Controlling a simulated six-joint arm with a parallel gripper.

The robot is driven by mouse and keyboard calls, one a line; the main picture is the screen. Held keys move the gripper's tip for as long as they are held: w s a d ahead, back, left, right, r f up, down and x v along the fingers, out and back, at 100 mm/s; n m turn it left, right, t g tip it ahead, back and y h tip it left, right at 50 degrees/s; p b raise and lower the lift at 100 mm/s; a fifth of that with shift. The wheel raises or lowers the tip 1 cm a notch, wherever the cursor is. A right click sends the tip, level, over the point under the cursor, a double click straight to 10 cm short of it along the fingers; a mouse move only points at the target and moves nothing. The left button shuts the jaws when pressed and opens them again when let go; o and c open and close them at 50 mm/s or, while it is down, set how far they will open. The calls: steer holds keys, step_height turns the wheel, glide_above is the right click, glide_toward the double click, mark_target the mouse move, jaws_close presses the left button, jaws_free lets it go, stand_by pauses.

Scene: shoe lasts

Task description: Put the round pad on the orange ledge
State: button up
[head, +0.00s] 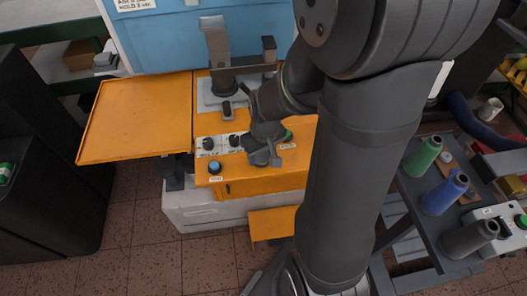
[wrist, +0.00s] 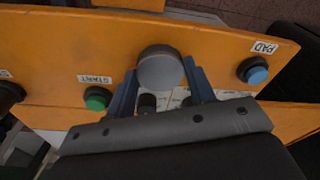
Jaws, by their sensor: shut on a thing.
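My gripper (head: 266,156) is over the front of the orange machine, beside its control panel. In the wrist view its two fingers (wrist: 160,74) are shut on a round grey pad (wrist: 160,68), which shows between the fingertips with its flat face toward the camera. In the head view the pad is hard to tell from the dark gripper. A wide flat orange ledge (head: 140,118) sticks out at the machine's left, bare and apart from my gripper. A smaller orange plate (head: 272,224) is low at the front. I cannot tell whether the pad touches the panel behind it.
A blue button (head: 215,167) marked PAD and a green button (wrist: 97,98) marked START are on the panel, with dark knobs (head: 209,143) nearby. Thread cones (head: 422,157) stand on a right-hand rack.

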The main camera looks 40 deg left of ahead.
mark_target(265, 160)
steer(key=shift+f, duration=0.5)
steer(key=shift+f, duration=0.15)
steer(key=o, duration=1.3)
step_height(265, 160, up, 12)
steer(key=d, duration=0.1)
steer(key=shift+s+d, duration=0.15)
steer(key=shift+s, duration=0.05)
